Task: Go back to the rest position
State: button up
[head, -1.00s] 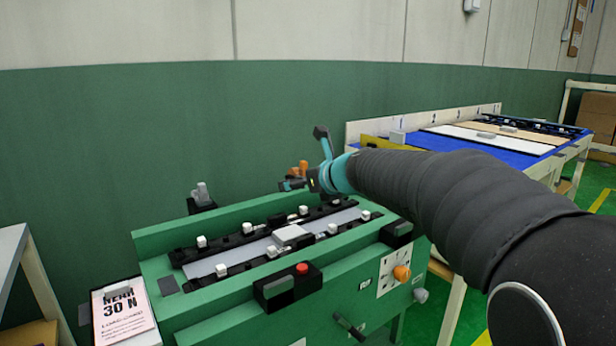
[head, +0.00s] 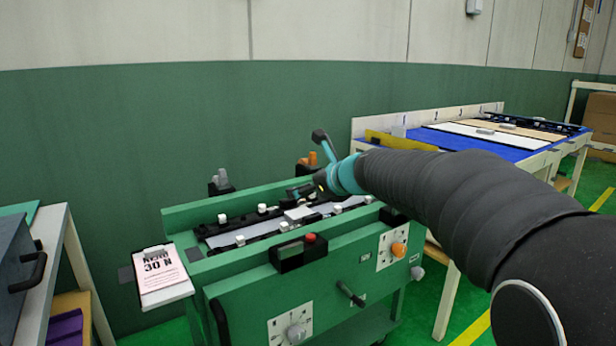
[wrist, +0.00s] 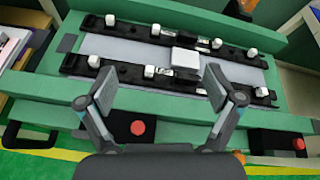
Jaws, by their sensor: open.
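My gripper (wrist: 160,88) is open and empty in the wrist view, its two fingers spread above the front part of the green bench. In the head view my dark-sleeved arm reaches in from the right, and its teal wrist (head: 345,174) is over the bench's far right part. The green bench (head: 240,270) holds a grey trim strip (wrist: 130,48) between black rails with several white clips. A larger white block (wrist: 186,57) sits on the strip, beyond the gap between my fingers. The fingers touch nothing that I can see.
A red button (head: 310,238) on a black box is at the bench's front edge. A pink-white notice (head: 162,272) is at its left end. A grey side table (head: 50,270) stands left; a blue-topped table (head: 480,140) stands behind right. Green floor shows between them.

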jog(key=s+f+n, duration=0.1)
jog(key=f+n, duration=0.1)
jog(key=s+f+n+g, duration=0.1)
jog(key=n, duration=0.1)
jog(key=s+f+n+g, duration=0.1)
jog(key=f+n, duration=0.1)
jog(key=shift+f, duration=0.35)
jog(key=s+d+f+n+g+h+b, duration=0.1)
jog(key=s+d+f+n, duration=0.3)
jog(key=s, duration=0.8)
jog(key=s+d+f+n+g+h+b, duration=0.1)
jog(key=s+d+f+n+h, duration=0.3)
jog(key=s+n, duration=0.5)
jog(key=s+d+f+n+g+h+b, duration=0.1)
jog(key=s+d+f+n, duration=0.4)
jog(key=s, duration=0.9)
jog(key=d+n+h, duration=0.1)
jog(key=d+n, duration=0.1)
jog(key=shift+s+d+f+h, duration=0.25)
jog(key=shift+s+d+h, duration=0.05)
jog(key=shift+s+d, duration=0.1)
